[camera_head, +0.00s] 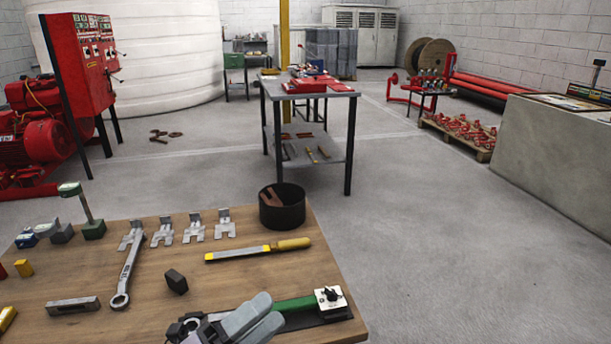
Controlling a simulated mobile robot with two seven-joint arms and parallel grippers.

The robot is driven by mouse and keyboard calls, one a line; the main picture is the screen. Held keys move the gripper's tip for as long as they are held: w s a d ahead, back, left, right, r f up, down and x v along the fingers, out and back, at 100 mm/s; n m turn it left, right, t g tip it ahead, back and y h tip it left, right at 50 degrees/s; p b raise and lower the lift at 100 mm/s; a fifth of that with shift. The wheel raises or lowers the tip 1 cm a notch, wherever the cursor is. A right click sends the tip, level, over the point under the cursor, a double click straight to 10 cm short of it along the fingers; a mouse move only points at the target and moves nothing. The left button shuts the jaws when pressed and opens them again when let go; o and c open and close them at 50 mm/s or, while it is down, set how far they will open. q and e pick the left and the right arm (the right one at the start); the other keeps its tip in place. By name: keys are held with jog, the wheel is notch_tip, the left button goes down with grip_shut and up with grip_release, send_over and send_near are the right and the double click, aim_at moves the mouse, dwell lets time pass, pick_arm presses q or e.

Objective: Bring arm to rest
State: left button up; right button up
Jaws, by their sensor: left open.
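My left gripper (268,310) shows at the bottom of the head view, low over the front of the wooden workbench (225,277). Its two grey fingers point right and are open. No object shows between them. The fingertips are close to a green-handled tool (295,304) lying by a white block with a black knob (330,298) at the bench's right front corner. I cannot tell whether they touch it. The rest of my left arm is mostly cut off by the lower edge. My right gripper is out of view.
A wrench (126,270), a file (257,250), a dark block (176,281), several metal brackets (194,228) and a black round bin (282,209) occupy the bench. A metal table (310,92) stands beyond. The floor right of the bench is clear.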

pick_arm(q)
jog(key=s+a+f+n+g+y, duration=0.1)
jog(key=s+a+f+n+y, duration=0.35)
jog(key=f+n, duration=0.35)
jog(key=s+a+f+n+g+y, duration=0.1)
jog(key=s+a+f+n+y, duration=0.3)
jog(key=f+n, duration=0.45)
jog(key=s+a+f+n+g+y, duration=0.1)
jog(key=s+a+f+n+y, duration=0.25)
jog(key=f+n+y, duration=0.45)
notch_tip(320, 180, up, 13)
jog(key=a+n+h+p, duration=0.1)
jog(key=n+h+p, duration=0.1)
jog(key=p, duration=1.1)
jog(key=shift+s+a, duration=0.4)
jog(key=shift+s, duration=0.05)
jog(key=shift+f, duration=0.1)
